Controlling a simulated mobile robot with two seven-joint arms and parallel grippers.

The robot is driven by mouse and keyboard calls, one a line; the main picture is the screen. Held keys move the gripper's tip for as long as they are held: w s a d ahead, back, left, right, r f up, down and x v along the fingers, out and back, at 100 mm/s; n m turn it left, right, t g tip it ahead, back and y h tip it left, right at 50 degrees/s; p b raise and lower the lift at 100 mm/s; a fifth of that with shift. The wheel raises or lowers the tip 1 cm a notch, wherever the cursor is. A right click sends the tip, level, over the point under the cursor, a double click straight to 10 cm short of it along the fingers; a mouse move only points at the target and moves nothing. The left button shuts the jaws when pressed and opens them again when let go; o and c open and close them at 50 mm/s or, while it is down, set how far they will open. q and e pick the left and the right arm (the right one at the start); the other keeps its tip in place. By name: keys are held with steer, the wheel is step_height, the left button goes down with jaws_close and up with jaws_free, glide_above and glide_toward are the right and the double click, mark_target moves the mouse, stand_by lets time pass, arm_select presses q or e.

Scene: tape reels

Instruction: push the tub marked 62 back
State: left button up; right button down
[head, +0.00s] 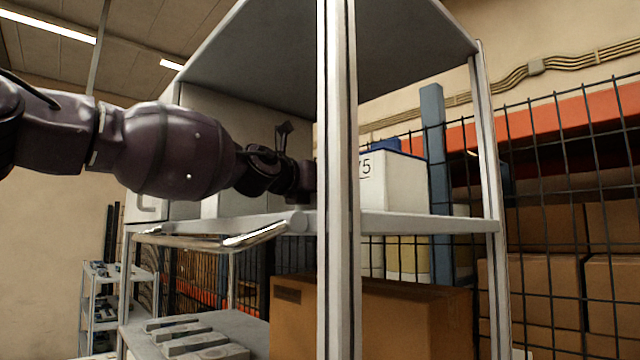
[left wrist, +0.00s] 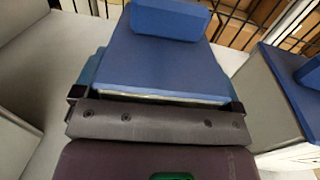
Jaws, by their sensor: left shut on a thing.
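My left gripper (left wrist: 156,100) is inside the shelf bay, with its dark fingers on either side of a blue-topped tub (left wrist: 165,60). It is shut on this tub. The tub has a raised blue block on top and a thin pale edge by the gripper. Its number does not show, so I cannot read 62 on it. In the head view my left arm reaches in from the left, and its gripper (head: 304,180) is partly hidden by the front post. A white tub (head: 395,180) with a blue top, its marking ending in 5, stands to the right. My right gripper is out of view.
The shelf's metal post (head: 337,180) stands in front of the bay. A pale box (left wrist: 15,145) is close on the left in the wrist view, and another blue-topped tub (left wrist: 290,90) is close on the right. A cardboard box (head: 400,315) sits below. Wire mesh is behind.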

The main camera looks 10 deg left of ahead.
arm_select(q)
steer(key=o, duration=0.7)
steer(key=shift+c, duration=0.2)
steer(key=b+v, duration=0.3)
steer(key=v, duration=0.6)
steer(key=shift+s, duration=0.15)
steer(key=shift+b+v, duration=0.3)
steer(key=shift+v, duration=0.45)
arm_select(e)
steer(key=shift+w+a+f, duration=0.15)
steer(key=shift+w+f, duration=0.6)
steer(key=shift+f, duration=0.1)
